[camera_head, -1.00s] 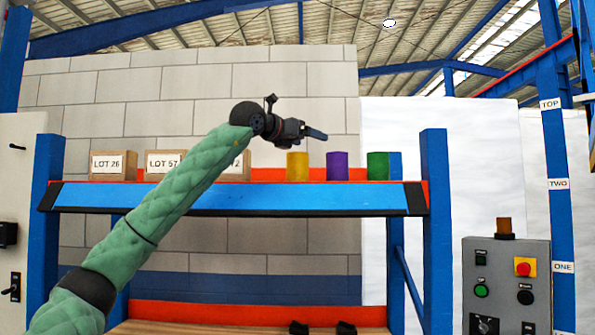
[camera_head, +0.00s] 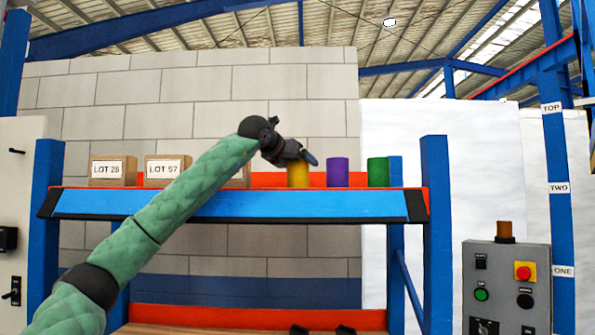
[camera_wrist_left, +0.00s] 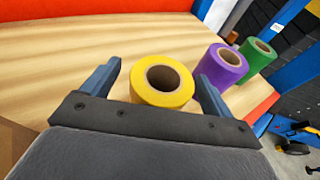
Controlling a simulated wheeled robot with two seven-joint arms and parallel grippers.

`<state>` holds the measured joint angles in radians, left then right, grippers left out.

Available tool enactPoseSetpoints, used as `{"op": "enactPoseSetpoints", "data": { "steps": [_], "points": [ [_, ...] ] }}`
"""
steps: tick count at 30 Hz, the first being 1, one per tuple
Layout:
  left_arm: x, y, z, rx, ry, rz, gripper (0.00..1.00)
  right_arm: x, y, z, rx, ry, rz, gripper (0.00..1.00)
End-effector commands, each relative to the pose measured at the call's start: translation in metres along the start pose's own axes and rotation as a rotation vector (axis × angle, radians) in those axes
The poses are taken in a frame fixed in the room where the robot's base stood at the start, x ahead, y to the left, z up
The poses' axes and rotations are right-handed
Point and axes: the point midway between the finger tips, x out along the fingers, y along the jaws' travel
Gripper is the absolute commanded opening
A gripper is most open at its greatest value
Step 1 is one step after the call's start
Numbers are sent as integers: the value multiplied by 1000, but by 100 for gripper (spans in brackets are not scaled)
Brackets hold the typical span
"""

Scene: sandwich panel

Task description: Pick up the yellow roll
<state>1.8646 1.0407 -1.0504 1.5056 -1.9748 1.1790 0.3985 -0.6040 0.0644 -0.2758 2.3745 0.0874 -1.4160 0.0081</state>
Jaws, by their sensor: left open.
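The yellow roll (camera_head: 298,174) stands upright on the blue-edged shelf (camera_head: 230,204). My left gripper (camera_head: 308,158) is at the roll's top in the head view and hides part of it. In the left wrist view the yellow roll (camera_wrist_left: 162,80) stands between the two blue fingers of my left gripper (camera_wrist_left: 156,82). The fingers are apart, one on each side of the roll, and a gap shows on both sides.
A purple roll (camera_head: 337,172) and a green roll (camera_head: 378,172) stand to the right of the yellow one. Cardboard boxes labelled LOT 26 (camera_head: 112,172) and LOT 57 (camera_head: 167,171) stand on the left, with a third partly behind my arm. A grey control panel (camera_head: 506,285) is at lower right.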

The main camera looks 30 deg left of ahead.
Motion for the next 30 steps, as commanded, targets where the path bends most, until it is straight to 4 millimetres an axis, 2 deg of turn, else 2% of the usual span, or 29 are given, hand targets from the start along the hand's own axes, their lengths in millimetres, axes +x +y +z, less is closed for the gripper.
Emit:
{"op": "enactPoseSetpoints", "data": {
  "steps": [6, 13, 14, 21, 30],
  "points": [
    [19, -1, 0, 0, 1, -1, 86, -11, 5, 1, 5, -23, 15, 36],
    [20, -1, -1, 1, 0, -1, 86, -10, 6, 2, 5, -25, 16, 36],
    [20, -1, -1, 1, 0, -1, 82, -10, 6, 2, 5, -25, 16, 36],
    [20, -1, 0, 1, 0, -1, 35, -10, 6, 2, 4, -26, 16, 36],
    [19, -1, 2, 0, -1, -1, 35, -10, 6, 3, 4, -25, 16, 36]
  ]
}}
